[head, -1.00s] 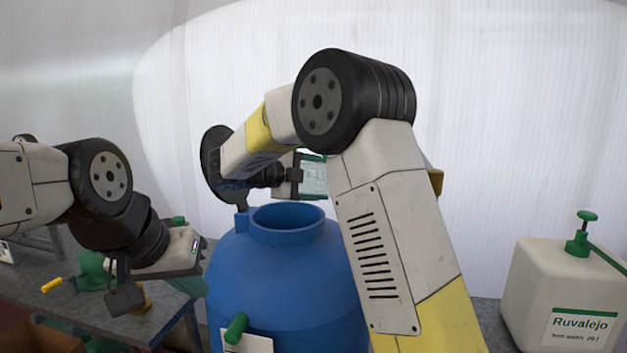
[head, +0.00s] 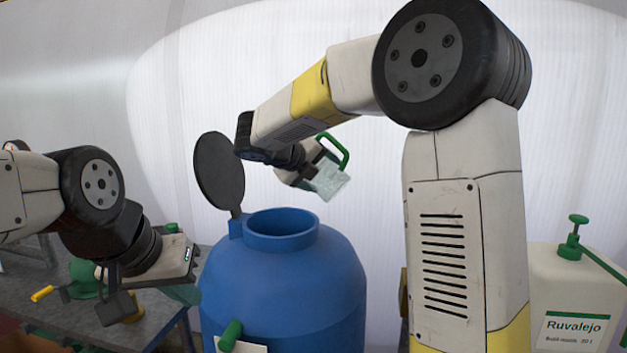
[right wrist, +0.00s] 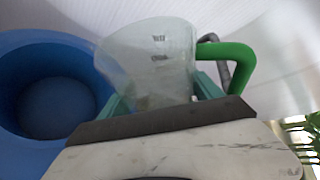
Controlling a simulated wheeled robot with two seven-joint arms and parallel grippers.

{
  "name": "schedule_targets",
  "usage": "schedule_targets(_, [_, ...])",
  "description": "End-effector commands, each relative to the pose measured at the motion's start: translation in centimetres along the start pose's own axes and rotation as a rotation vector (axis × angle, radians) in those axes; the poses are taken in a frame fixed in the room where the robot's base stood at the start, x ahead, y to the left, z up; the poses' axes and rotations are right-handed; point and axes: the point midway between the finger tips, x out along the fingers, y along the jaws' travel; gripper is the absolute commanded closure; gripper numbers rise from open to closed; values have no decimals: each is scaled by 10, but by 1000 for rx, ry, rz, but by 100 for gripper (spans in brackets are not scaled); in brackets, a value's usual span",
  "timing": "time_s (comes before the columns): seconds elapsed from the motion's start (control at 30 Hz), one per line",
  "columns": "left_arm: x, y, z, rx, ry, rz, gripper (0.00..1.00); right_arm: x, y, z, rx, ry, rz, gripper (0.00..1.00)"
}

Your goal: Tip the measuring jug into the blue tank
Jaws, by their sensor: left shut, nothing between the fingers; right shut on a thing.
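The clear measuring jug (head: 331,182) with a green handle (head: 338,150) is held in my right gripper (head: 312,172). It is tilted, above and to the right of the tank's mouth in the head view. In the right wrist view the jug (right wrist: 148,62) sits between the green fingers, beside the tank opening (right wrist: 55,105). I cannot tell what is in it. The blue tank (head: 285,285) stands upright with its round mouth open and its dark lid (head: 219,174) raised at the left. My left gripper (head: 122,303) is shut and empty, left of the tank.
A grey bench (head: 85,318) is at the left, with a green item (head: 85,278) and a yellow-handled item (head: 43,293) on it. A white Ruvalejo container (head: 575,290) with a green pump stands at the right. A pale translucent wall is behind.

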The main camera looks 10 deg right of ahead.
Motion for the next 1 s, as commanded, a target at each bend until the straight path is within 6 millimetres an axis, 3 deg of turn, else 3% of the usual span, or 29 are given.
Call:
schedule_targets(0.33, [0, 0, 0, 0, 0, 0, 100, -1, -1, 1, 55, -20, 23, 76])
schedule_targets(0.63, [0, 0, 0, 0, 0, 0, 100, -2, 2, 8, 364, -129, 149, 76])
schedule_targets(1.0, [0, 0, 0, 0, 0, 0, 100, -2, 5, 9, 410, -147, 168, 76])
